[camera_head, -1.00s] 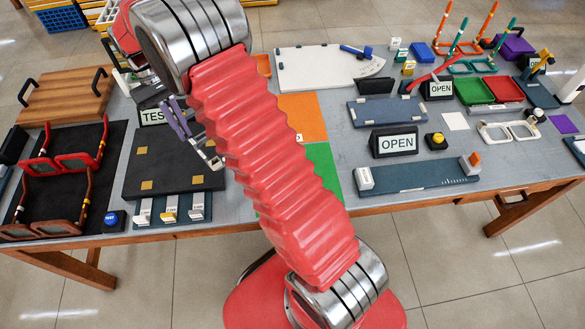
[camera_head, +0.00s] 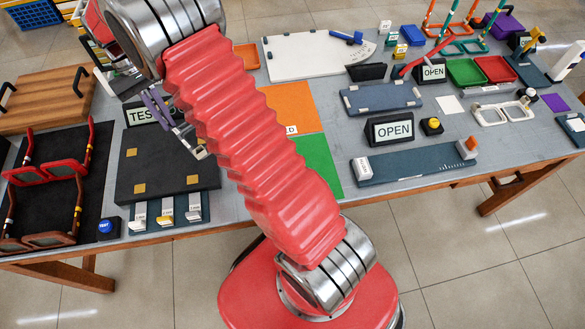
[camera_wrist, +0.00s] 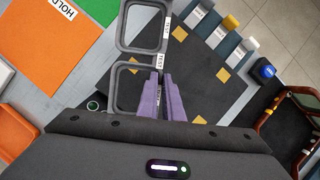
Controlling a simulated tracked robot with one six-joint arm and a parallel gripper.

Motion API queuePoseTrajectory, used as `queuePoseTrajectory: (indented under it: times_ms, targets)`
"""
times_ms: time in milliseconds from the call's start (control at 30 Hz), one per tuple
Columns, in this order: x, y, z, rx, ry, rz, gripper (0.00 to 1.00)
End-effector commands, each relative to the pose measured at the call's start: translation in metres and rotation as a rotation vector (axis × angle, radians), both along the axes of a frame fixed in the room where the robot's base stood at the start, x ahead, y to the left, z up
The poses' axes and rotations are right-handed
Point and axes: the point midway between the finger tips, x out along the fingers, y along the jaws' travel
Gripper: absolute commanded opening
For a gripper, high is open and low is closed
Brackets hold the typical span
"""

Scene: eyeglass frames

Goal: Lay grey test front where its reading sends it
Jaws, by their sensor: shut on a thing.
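My gripper (camera_wrist: 162,97), with purple fingers, is shut on the grey test front (camera_wrist: 150,52). The front is a dark grey frame with two open rims and a white TEST label. In the wrist view it reaches out ahead of the fingers, over a black board with yellow squares (camera_wrist: 214,92). In the head view my gripper (camera_head: 160,110) and part of the front (camera_head: 196,146) show above that board (camera_head: 165,165), and my arm hides the rest. A black TEST sign (camera_head: 148,115) stands behind the board. I cannot tell any reading.
An orange mat (camera_head: 292,105) marked HOLD and a green mat (camera_head: 316,165) lie right of the board. A blue button (camera_head: 109,228) and several labelled blocks (camera_head: 166,213) are along the front edge. Finished-looking red glasses (camera_head: 42,170) lie on a dark mat at left.

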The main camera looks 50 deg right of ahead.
Motion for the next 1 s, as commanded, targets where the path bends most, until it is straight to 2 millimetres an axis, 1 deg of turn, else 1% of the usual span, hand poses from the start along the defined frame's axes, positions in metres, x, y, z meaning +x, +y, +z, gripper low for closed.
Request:
queuePoseTrajectory:
  times_ms: [167, 367, 500, 700, 1000]
  targets:
    - [-0.012, -0.029, 0.001, -0.001, 0.001, -0.128, 0.0]
    - [-0.04, -0.078, 0.001, -0.002, 0.0, -0.392, 0.0]
    - [-0.064, -0.111, 0.0, -0.005, 0.001, -0.594, 0.0]
    - [-0.102, -0.151, -0.001, -0.006, 0.003, -0.885, 0.0]
    - [-0.164, -0.197, -0.003, -0.008, 0.007, -1.327, 0.0]
